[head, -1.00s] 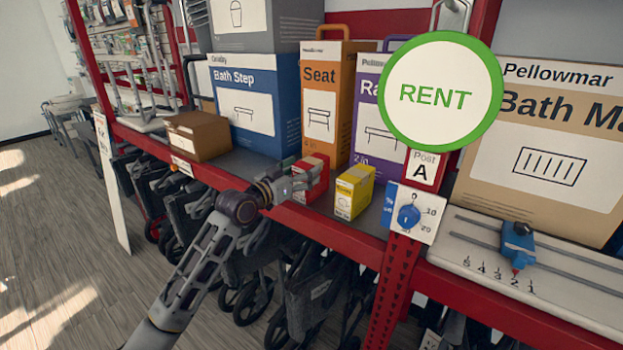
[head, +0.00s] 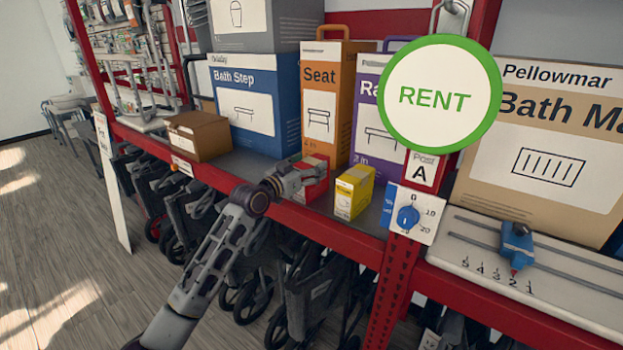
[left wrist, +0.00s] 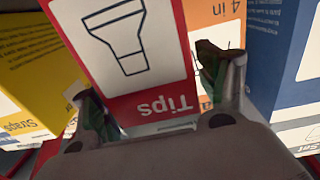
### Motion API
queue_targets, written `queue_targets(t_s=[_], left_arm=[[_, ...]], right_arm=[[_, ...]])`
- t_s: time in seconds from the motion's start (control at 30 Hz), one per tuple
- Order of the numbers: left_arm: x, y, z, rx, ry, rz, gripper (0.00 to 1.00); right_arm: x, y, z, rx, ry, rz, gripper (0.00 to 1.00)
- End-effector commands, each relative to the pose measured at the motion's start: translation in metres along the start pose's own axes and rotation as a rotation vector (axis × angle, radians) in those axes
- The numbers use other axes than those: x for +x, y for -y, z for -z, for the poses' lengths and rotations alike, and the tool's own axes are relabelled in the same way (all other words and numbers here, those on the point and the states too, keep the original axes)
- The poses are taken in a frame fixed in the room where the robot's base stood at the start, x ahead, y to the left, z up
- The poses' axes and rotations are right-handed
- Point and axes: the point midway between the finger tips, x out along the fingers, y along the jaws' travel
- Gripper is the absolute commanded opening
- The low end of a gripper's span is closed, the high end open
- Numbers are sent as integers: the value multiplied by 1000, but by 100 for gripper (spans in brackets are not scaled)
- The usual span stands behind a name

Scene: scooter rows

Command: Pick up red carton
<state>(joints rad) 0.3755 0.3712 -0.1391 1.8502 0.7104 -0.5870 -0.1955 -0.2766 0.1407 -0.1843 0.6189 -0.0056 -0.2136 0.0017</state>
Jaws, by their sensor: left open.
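The red carton (head: 316,180) stands on the shelf, in front of the orange Seat box and left of a small yellow carton. My left gripper (head: 305,175) is at its front and hides part of it in the head view. In the left wrist view the red carton (left wrist: 135,45) shows a white panel with a drawing and the word Tips, upside down. My left gripper (left wrist: 158,98) is open there, its fingers apart on either side of the carton's near part. I cannot tell whether they touch it. My right gripper is not in view.
The yellow carton (head: 354,193) stands close on the right; it also shows in the left wrist view (left wrist: 40,70). The orange Seat box (head: 322,105) is behind. A brown box (head: 198,136) stands left, with bare shelf between. The round RENT sign (head: 438,93) hangs to the right.

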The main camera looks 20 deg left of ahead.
Motion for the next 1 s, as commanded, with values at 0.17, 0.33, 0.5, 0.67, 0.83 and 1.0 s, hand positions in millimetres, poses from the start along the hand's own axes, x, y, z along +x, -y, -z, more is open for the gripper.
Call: queue_targets(t_s=[0.17, 0.33, 0.5, 0.67, 0.83, 1.0], left_arm=[[10, 0, 1, -1, -1, 0, 74], [12, 0, 0, 0, 0, 0, 74], [12, 0, 0, 0, 0, 0, 74], [12, 0, 0, 0, 0, 0, 74], [12, 0, 0, 0, 0, 0, 56], [12, 0, 0, 0, 0, 0, 34]], right_arm=[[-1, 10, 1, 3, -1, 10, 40], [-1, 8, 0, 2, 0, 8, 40], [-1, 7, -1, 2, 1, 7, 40], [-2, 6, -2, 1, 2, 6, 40], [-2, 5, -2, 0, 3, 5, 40], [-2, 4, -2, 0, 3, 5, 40]])
